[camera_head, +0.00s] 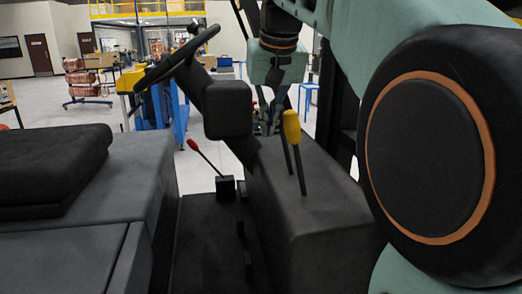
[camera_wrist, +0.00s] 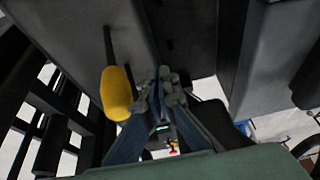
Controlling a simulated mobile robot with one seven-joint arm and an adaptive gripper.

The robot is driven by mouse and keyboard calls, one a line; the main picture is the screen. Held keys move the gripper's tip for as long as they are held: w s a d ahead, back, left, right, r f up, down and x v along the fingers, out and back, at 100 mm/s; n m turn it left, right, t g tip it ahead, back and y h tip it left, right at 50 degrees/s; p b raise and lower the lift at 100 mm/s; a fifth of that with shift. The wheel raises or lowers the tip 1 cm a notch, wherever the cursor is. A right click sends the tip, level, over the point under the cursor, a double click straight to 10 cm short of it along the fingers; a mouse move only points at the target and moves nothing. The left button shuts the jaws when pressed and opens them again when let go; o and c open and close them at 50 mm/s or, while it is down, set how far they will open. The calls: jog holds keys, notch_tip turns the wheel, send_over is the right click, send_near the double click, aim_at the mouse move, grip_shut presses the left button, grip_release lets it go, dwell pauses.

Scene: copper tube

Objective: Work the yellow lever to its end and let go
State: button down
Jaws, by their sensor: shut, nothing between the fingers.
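The yellow lever (camera_head: 292,127) stands on top of the black console, its stem leaning slightly. In the wrist view its yellow knob (camera_wrist: 117,93) is left of my fingers. My gripper (camera_head: 266,128) hangs beyond and to the left of the knob in the head view, partly hidden by it and by dark parts. In the wrist view my gripper (camera_wrist: 166,82) has its fingers together, empty, beside the knob; a narrow gap seems to lie between them, but contact is hard to tell.
A second dark stem (camera_head: 286,160) rises close beside the yellow lever. A red-knobbed lever (camera_head: 193,145) stands lower left. The steering wheel (camera_head: 178,58) and its column are left of my gripper. The black console (camera_head: 315,205) fills the space below; a seat (camera_head: 50,165) is far left.

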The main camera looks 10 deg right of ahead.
aim_at(296, 132)
jog(key=shift+d+p, duration=0.8)
jog(key=shift+d, duration=2.45)
jog(key=shift+a, duration=0.1)
jog(key=a, duration=0.9)
jog(key=shift+r, duration=0.1)
notch_tip(296, 132, up, 8)
jog(key=p, duration=0.7)
jog(key=shift+p, duration=0.4)
